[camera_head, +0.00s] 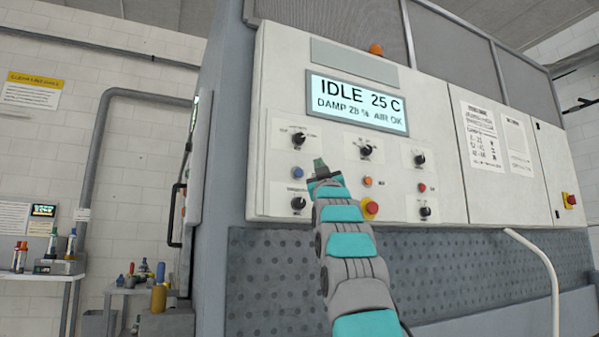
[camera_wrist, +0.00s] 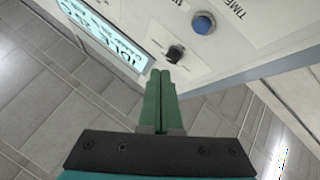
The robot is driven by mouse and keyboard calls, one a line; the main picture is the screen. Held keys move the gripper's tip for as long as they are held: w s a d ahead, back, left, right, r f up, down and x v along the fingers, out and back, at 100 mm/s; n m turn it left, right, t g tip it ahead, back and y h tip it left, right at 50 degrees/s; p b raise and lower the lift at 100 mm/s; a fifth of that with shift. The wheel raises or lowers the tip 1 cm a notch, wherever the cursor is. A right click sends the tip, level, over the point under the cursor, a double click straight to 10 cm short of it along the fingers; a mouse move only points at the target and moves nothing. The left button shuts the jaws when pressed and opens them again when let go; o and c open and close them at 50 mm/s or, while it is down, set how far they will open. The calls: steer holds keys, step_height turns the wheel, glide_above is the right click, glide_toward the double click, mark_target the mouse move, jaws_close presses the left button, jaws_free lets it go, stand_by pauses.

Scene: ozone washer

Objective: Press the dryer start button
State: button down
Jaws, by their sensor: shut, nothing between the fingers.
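The dryer's control panel (camera_head: 275,70) fills the head view's middle. A blue button (camera_head: 298,172) sits at its left, with an orange button (camera_head: 367,181) and a red button (camera_head: 421,187) further right. Their labels are too small to read, so I cannot tell which is start. The blue button also shows in the wrist view (camera_wrist: 203,23), above and right of the fingertips. My gripper (camera_head: 320,163) is shut and empty, just right of the blue button in the head view. In the wrist view its green fingers (camera_wrist: 160,75) are together. I cannot tell whether they touch the panel.
A display (camera_head: 358,103) reads IDLE 25 C. Several black knobs, such as one (camera_head: 298,138) above the blue button, stick out nearby. A red and yellow emergency stop (camera_head: 371,208) is beside my arm. A white hose (camera_head: 540,255) hangs at the right.

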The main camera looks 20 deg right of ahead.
mark_target(299, 173)
steer(key=shift+w+a+p, duration=0.15)
steer(key=shift+w+p, duration=3.65)
steer(key=shift+w, duration=0.2)
steer(key=shift+w, duration=0.15)
steer(key=shift+w+p, duration=0.3)
